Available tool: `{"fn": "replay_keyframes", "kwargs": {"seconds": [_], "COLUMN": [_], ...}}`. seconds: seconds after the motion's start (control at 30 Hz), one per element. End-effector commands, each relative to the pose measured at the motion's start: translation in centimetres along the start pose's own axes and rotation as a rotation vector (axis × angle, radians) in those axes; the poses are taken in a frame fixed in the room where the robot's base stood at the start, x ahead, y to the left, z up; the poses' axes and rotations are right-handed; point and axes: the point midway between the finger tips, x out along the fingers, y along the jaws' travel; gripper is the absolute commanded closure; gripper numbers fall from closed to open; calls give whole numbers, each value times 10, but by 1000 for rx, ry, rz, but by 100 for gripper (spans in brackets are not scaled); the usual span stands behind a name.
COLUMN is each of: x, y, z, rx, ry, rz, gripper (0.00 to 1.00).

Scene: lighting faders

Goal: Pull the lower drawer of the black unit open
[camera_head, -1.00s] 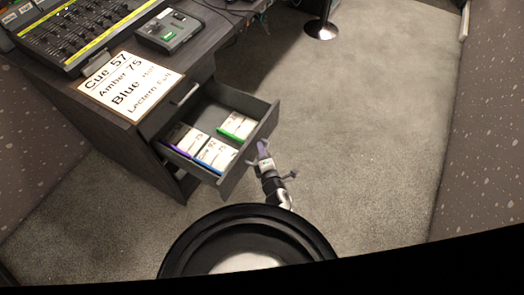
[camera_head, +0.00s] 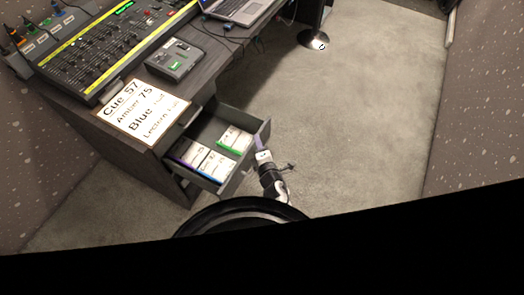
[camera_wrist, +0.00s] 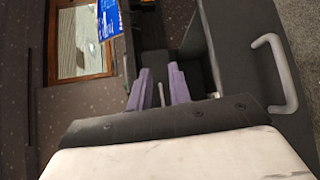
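The black unit (camera_head: 160,163) is the dark desk pedestal at left in the head view. Its lower drawer (camera_head: 208,126) stands well out, with several labelled cases inside. My gripper (camera_head: 259,144) is by the outer side of the open drawer's front. In the wrist view its two purple fingers (camera_wrist: 160,86) are apart, with a visible gap between them. A grey bar handle (camera_wrist: 278,72) on a dark panel (camera_wrist: 235,45), likely the open drawer's front, lies right of the fingers, outside them.
A white cue sign (camera_head: 142,110), a lighting desk (camera_head: 95,50), a small grey box (camera_head: 176,60) and a laptop (camera_head: 237,8) are on the desk top. A round stand base (camera_head: 313,39) is at the back. Carpet (camera_head: 360,120) right of the drawer is clear.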

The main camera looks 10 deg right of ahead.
Motion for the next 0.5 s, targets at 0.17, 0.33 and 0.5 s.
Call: {"fn": "replay_keyframes", "kwargs": {"seconds": [0.17, 0.33, 0.5], "x": [-4, -5, -5], "y": [23, 30, 30], "z": [2, 3, 4], "rx": [-2, -3, -3], "ry": [4, 3, 2], "rz": [-1, -4, -5], "gripper": [80, 80, 80]}}
